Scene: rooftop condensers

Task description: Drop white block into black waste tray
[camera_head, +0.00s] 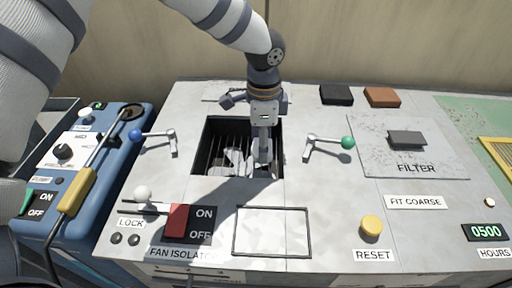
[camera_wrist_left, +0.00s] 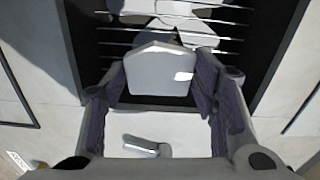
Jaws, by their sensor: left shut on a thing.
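My left gripper (camera_head: 263,160) reaches down into the square dark opening (camera_head: 207,140) in the grey cabinet top. In the left wrist view, the fingers of my left gripper (camera_wrist_left: 161,82) are shut on a white block (camera_wrist_left: 159,66), one padded finger on each side. The block is over the fins, and I cannot tell whether it touches them. I cannot pick out a black waste tray for certain. A black-rimmed rectangle (camera_head: 236,232) with a pale inside lies in front of the opening. My right gripper is not in view.
Levers with a blue knob (camera_head: 136,134) and a green knob (camera_head: 348,142) flank the opening. A red isolator switch (camera_head: 177,220) and a yellow reset button (camera_head: 371,227) are in front. Black (camera_head: 336,95) and brown (camera_head: 382,97) blocks lie at the back right.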

